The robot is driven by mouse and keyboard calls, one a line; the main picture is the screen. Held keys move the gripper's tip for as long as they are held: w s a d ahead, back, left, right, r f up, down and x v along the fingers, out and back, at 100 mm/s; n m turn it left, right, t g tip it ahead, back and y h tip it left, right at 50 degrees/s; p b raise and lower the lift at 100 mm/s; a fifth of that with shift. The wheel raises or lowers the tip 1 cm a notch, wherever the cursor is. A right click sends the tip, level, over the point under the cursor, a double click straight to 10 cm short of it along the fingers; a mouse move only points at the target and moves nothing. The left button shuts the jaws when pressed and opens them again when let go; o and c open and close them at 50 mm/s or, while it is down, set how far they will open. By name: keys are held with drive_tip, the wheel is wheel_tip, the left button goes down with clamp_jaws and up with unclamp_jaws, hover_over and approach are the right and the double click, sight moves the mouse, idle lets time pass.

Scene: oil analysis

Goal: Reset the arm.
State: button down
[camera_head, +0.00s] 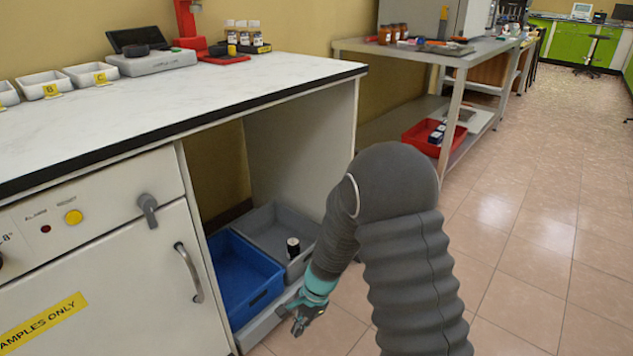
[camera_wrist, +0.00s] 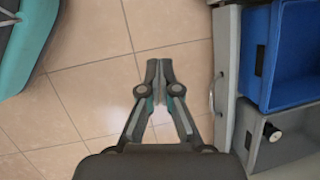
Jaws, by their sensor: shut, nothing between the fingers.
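My arm, in a grey ribbed sleeve, bends down in front of the bench in the head view. My gripper (camera_head: 299,318) hangs low over the tiled floor, just in front of the pulled-out drawer with the bins. In the wrist view my gripper (camera_wrist: 163,72) points over bare floor tiles, its fingers together with nothing between them. The blue bin (camera_head: 243,282) and the grey bin (camera_head: 262,225) lie to the right of the fingers in the wrist view, apart from them. A small black-and-white container (camera_head: 293,247) stands in the grey bin.
The white bench (camera_head: 200,100) with its cabinet stands at left, carrying white trays (camera_head: 42,82), a scale (camera_head: 150,62) and a rack of small bottles (camera_head: 240,38). A metal table (camera_head: 440,52) stands behind, with a red bin (camera_head: 425,137) on its lower shelf. The floor at right is clear.

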drive_tip(key=s+d+r+n+t+h, duration=0.1)
drive_tip(key=s+d+r+n+t, duration=0.1)
drive_tip(key=s+d+r, duration=0.4)
drive_tip(key=s+d+r+n+t+h+p, duration=0.1)
drive_tip(key=s+d+r+n, duration=0.3)
drive_tip(key=r, duration=1.3)
drive_tip(key=s+d+r+n+t+h+p, duration=0.1)
drive_tip(key=s+d+r+n+t, duration=0.2)
drive_tip(key=s+d+r, duration=0.6)
wheel_tip(320, 180, up, 3)
drive_tip(key=shift+s+d+f+t+h, duration=0.2)
drive_tip(key=shift+s+d+t+h, duration=0.15)
drive_tip(key=shift+d+t, duration=0.2)
